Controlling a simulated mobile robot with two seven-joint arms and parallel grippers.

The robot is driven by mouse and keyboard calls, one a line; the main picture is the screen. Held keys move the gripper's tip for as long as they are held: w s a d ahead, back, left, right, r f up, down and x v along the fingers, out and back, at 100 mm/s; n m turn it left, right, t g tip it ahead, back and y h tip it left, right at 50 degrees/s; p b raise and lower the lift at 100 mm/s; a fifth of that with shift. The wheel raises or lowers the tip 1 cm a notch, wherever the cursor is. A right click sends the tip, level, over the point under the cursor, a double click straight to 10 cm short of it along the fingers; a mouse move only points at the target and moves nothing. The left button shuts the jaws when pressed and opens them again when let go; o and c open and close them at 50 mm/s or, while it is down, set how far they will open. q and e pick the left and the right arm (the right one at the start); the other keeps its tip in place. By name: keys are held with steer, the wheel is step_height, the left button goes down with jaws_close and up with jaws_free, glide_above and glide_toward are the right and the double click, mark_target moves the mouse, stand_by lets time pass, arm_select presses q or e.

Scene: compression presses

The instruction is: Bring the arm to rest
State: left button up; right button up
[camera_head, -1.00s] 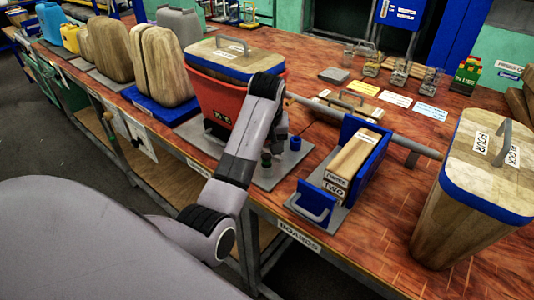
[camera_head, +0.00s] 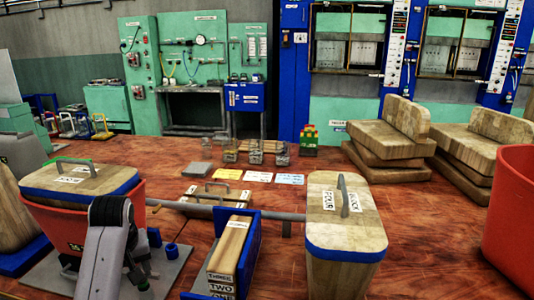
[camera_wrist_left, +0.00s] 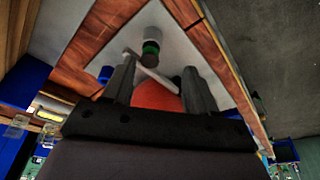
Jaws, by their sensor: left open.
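My left arm rises at the lower left of the head view, in front of a red bucket (camera_head: 68,228) with a wooden lid. Its gripper cannot be made out there. In the left wrist view my left gripper (camera_wrist_left: 158,80) shows two dark fingers standing apart, with nothing held between them. Beyond them are a grey plate (camera_wrist_left: 195,45), a green-banded knob (camera_wrist_left: 151,47), a pale bar and a red rounded surface. No right gripper is in view.
A blue holder with labelled boards (camera_head: 234,250) and a wooden block marked FOUR (camera_head: 345,215) stand right of my arm. Another red bucket (camera_head: 510,220) is at the right edge. Stacked wooden blocks (camera_head: 390,140) and presses (camera_head: 345,50) lie behind. The table between has clear patches.

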arm_select(q)
steer(key=s+d+f+m, duration=0.35)
steer(key=s+f, duration=0.65)
steer(key=s, duration=0.4)
steer(key=s+d+m+t+h, duration=0.1)
steer(key=s+d+m, duration=0.2)
steer(key=s, duration=0.5)
steer(key=s+d+m+h, duration=0.1)
steer(key=s+d+m, duration=0.1)
steer(key=s+d, duration=0.35)
steer(key=w+d+f+t+h, duration=0.1)
steer(key=w+f+t+h, duration=0.1)
steer(key=w+f+t, duration=0.3)
steer(key=shift+f+m+t, duration=0.35)
steer(key=shift+f+t, duration=0.65)
steer(key=shift+f, duration=1.05)
steer(key=shift+d, duration=0.1)
steer(key=c, duration=0.3)
